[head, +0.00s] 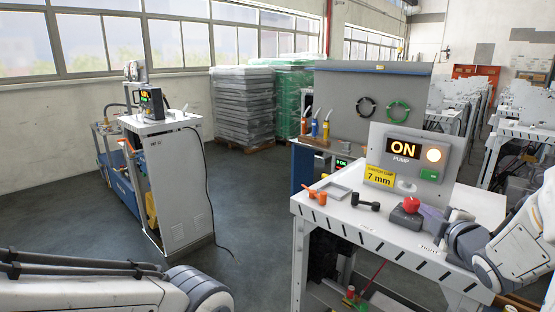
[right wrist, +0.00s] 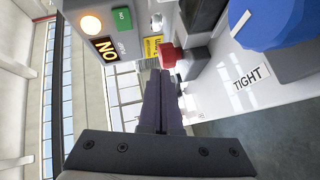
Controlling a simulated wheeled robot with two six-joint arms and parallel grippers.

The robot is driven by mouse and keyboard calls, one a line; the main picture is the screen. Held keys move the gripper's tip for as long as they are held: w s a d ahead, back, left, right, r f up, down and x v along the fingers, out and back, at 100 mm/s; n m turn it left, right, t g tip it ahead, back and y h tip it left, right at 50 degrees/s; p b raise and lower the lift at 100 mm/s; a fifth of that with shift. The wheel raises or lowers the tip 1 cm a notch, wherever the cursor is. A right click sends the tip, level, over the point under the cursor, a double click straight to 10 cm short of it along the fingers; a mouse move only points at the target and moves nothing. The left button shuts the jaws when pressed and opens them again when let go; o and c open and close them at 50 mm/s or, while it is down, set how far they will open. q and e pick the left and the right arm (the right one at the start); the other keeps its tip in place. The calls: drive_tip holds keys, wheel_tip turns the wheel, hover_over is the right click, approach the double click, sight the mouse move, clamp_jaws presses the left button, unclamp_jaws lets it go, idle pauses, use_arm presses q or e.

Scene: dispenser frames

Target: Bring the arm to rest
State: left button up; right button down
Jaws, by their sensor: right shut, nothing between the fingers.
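My right arm comes in from the right edge of the head view, over the white bench (head: 330,212). Its gripper (head: 452,236) is low by the bench's right front, partly hidden by its own links. In the right wrist view the dark fingers of the right gripper (right wrist: 158,85) are together with nothing between them. They point toward a red knob (right wrist: 168,55), which also shows on the bench in the head view (head: 411,204). My left arm shows only as a white link at the bottom left; its gripper is out of view.
The pump panel (head: 405,160) reads ON with a lit lamp. A yellow 7 mm label (head: 380,177), a black-handled tool (head: 365,201), an orange tool (head: 315,196) and a grey tray (head: 335,189) are near it. A blue part (right wrist: 270,20) is close by my right wrist.

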drive_tip(key=s+a+f+m+g+y, duration=0.1)
drive_tip(key=s+a+f+m+g, duration=0.15)
drive_tip(key=a, duration=0.45)
drive_tip(key=s+a+f+m+g, duration=0.1)
drive_tip(key=s+a+f+g, duration=0.15)
drive_tip(key=a, duration=0.55)
drive_tip(key=s+a+f+m+g+y, duration=0.1)
drive_tip(key=a+f+m+g, duration=0.1)
drive_tip(key=a+f, duration=0.35)
drive_tip(key=s+a+f+g, duration=0.1)
drive_tip(key=s+a+g, duration=0.3)
drive_tip(key=s, duration=0.7)
drive_tip(key=s+a+f+m+g, duration=0.1)
drive_tip(key=s+a+g, duration=0.3)
drive_tip(key=s+a, duration=0.4)
drive_tip(key=s, duration=0.4)
drive_tip(key=shift+s+g+y, duration=0.15)
drive_tip(key=shift+g+y, duration=0.15)
